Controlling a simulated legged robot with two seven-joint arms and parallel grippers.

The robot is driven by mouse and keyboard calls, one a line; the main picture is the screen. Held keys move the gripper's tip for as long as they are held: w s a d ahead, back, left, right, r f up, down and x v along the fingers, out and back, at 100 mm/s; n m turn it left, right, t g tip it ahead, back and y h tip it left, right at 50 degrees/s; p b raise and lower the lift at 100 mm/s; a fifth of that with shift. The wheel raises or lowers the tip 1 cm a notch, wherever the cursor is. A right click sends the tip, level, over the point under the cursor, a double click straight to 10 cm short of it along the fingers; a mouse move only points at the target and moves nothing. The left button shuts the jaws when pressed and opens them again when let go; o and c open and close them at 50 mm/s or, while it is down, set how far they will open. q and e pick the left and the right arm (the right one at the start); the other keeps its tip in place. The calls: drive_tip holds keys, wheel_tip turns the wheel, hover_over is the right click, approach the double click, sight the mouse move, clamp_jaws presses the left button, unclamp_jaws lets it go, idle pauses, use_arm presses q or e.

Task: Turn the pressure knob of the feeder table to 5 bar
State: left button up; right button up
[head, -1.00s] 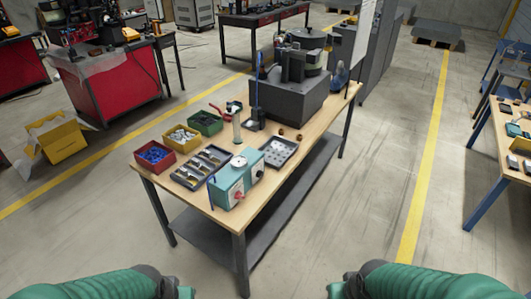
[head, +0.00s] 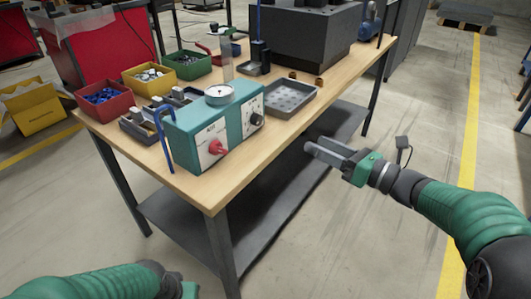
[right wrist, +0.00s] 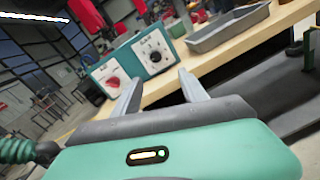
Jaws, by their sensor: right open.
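The feeder table (head: 197,190) has a wooden top with a teal control box (head: 186,138) near its front corner. In the right wrist view the red knob (right wrist: 113,82) and the black knob (right wrist: 155,57) lie ahead of the fingers. My right gripper (head: 312,147) is open and empty, right of the box and apart from it. My left gripper is not clearly visible.
A grey tray (head: 312,107) lies right of the box. Red (head: 103,116), yellow (head: 132,86) and green (head: 181,65) bins stand behind left. A blue hooked rod (head: 163,140) stands at the box's left.

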sight(260, 121)
drive_tip(key=shift+n, duration=0.4)
drive_tip(key=b+x, duration=0.1)
drive_tip(key=x, duration=0.4)
drive_tip(key=b+x, duration=0.1)
drive_tip(key=x, duration=0.5)
drive_tip(key=b+x, duration=0.2)
drive_tip(key=x, duration=0.3)
drive_tip(key=shift+s+a, duration=0.15)
drive_tip(key=shift+a, duration=0.55)
clamp_jaws()
